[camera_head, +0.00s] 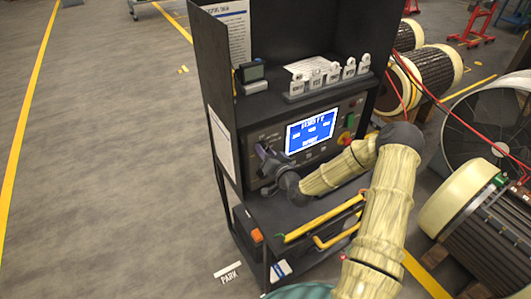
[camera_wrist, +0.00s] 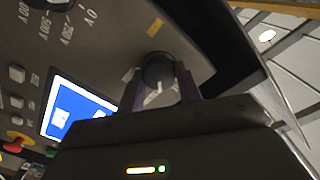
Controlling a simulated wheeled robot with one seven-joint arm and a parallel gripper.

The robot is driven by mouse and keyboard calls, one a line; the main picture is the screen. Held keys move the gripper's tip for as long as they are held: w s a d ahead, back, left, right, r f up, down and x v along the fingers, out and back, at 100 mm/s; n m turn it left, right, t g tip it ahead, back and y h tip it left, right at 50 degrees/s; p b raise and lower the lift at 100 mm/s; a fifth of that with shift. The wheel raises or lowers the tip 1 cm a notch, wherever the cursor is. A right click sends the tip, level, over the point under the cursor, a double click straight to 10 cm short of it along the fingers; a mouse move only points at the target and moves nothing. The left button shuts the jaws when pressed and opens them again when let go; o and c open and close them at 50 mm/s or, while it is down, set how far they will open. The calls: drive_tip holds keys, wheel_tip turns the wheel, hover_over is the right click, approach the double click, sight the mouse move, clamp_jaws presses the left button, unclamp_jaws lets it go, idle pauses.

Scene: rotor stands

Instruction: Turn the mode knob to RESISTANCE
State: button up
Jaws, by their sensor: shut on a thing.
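A round dark knob (camera_wrist: 158,68) with a pale pointer line sits on the grey panel in the wrist view. The two fingers of my gripper (camera_wrist: 160,88) are closed on it from either side. The pointer slants down and left in that view. No mode lettering is readable around this knob, so its setting cannot be told. In the head view my gripper (camera_head: 268,160) is at the left part of the tester's front panel and covers the knob. The lit blue screen (camera_head: 311,131) is right of it; its small text is not clearly readable.
Another knob (camera_wrist: 50,3) with voltage marks is on the panel in the wrist view. A red and yellow button (camera_head: 345,138) is right of the screen. A rack of white tags (camera_head: 325,77) stands above. Yellow handles (camera_head: 320,222) lie below my arm. Floor at left is clear.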

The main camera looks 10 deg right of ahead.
drive_tip(key=o, duration=1)
drive_tip(key=p+v, duration=0.1)
drive_tip(key=v, duration=1.6)
drive_tip(key=shift+s+p, duration=0.15)
drive_tip(key=shift+p, duration=0.15)
